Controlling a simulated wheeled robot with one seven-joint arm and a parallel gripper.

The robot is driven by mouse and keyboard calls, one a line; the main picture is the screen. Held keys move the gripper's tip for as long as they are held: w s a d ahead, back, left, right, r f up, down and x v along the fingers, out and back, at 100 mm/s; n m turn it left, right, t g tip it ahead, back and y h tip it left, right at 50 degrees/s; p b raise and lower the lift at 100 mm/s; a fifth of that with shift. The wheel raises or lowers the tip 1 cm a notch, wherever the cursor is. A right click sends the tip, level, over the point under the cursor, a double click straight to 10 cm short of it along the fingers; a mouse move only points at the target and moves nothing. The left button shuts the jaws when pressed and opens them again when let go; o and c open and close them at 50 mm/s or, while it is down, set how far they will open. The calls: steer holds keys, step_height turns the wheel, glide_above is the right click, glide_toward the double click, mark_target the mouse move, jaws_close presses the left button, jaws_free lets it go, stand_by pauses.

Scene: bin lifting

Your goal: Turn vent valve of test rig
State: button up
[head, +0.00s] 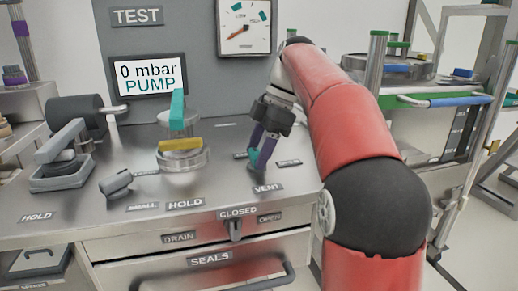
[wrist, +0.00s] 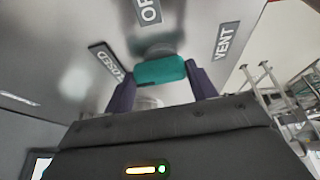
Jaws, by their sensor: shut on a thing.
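The vent valve has a teal handle (wrist: 160,71) on a short grey stem; the handle also shows in the head view (head: 253,156). It stands on the metal bench top behind the VENT label (head: 268,188). My gripper (wrist: 162,84) has its purple fingers on either side of the teal handle, shut on it. In the head view my gripper (head: 260,147) reaches down to the valve from the upper right. In the wrist view the handle lies across the picture, between a label reading OP, cut off by the edge, and a partly covered CLOSED label (wrist: 105,62).
A display (head: 149,76) reads 0 mbar PUMP, with a dial gauge (head: 244,26) at its upper right. A DRAIN lever (head: 235,230) sits on the bench's front face.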

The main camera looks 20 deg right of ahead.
steer(key=o, duration=1)
